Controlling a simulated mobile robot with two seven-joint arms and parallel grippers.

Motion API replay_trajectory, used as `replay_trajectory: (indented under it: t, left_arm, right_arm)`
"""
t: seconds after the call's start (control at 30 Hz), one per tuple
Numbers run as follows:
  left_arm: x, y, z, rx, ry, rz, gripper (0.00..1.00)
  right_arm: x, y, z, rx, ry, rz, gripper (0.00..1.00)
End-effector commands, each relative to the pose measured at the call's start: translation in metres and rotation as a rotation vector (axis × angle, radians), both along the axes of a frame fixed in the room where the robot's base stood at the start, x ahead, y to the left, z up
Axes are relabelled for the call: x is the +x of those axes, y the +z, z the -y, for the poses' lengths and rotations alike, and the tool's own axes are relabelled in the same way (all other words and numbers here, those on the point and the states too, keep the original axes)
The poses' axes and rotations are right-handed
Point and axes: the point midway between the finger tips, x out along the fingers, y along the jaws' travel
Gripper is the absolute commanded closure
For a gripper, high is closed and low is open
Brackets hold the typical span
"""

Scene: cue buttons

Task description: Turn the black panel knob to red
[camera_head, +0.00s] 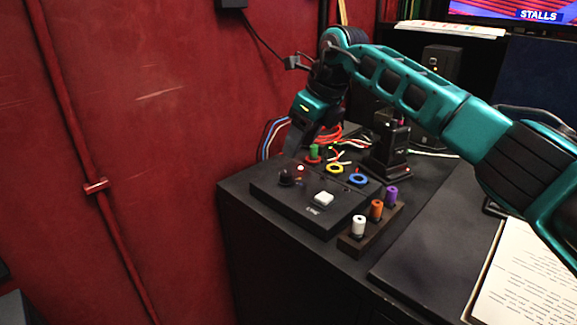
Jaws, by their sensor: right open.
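The black panel (270,196) lies on the dark desk at its left end. A dark, reddish knob (287,179) sits on the panel's left part, with a small light spot beside it. Which way the knob points is too small to tell. My left gripper is out of view.
A block (355,243) with white, orange and purple pegs is right of the panel. Loose cables and a black device (390,150) stand behind.

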Motion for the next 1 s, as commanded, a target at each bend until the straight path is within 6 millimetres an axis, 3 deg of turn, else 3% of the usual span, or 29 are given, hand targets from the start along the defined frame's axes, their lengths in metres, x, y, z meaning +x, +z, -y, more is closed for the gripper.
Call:
replay_trajectory:
  t: [0.2,0.4,0.83,1.0]
  left_arm:
    - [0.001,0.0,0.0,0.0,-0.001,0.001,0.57]
    - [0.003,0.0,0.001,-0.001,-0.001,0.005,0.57]
    - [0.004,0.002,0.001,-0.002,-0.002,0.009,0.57]
    - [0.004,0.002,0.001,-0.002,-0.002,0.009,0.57]
  right_arm:
    - [0.01,-0.045,-0.015,0.0,-0.001,-0.004,0.43]
    - [0.017,-0.069,-0.023,0.002,-0.001,-0.002,0.43]
    - [0.019,-0.077,-0.026,0.001,0.0,0.001,0.43]
    - [0.019,-0.077,-0.026,0.001,0.0,0.001,0.6]
